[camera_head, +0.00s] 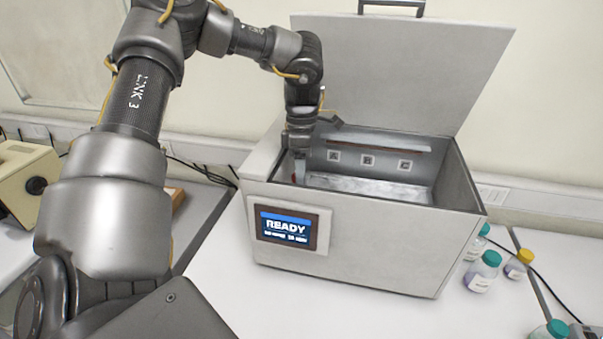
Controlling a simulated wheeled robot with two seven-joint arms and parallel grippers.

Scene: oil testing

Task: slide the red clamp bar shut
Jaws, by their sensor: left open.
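A grey box-shaped tester (350,237) stands on the white bench with its lid (410,70) raised. Inside, a thin dark red bar (385,145), which looks like the clamp bar, runs along the back wall above the labels A, B and C. My left arm reaches over from the left, and its open gripper (300,168) points down inside the left end of the box. A small red spot (294,178) shows beside its fingertips; I cannot tell what it belongs to. The gripper seems empty, but its fingertips are partly hidden. My right gripper is out of view.
The front panel's screen (287,228) reads READY. Small bottles with teal caps (482,272) and one with a yellow cap (519,264) stand right of the box. A beige device (25,180) stands at far left. The bench before the box is clear.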

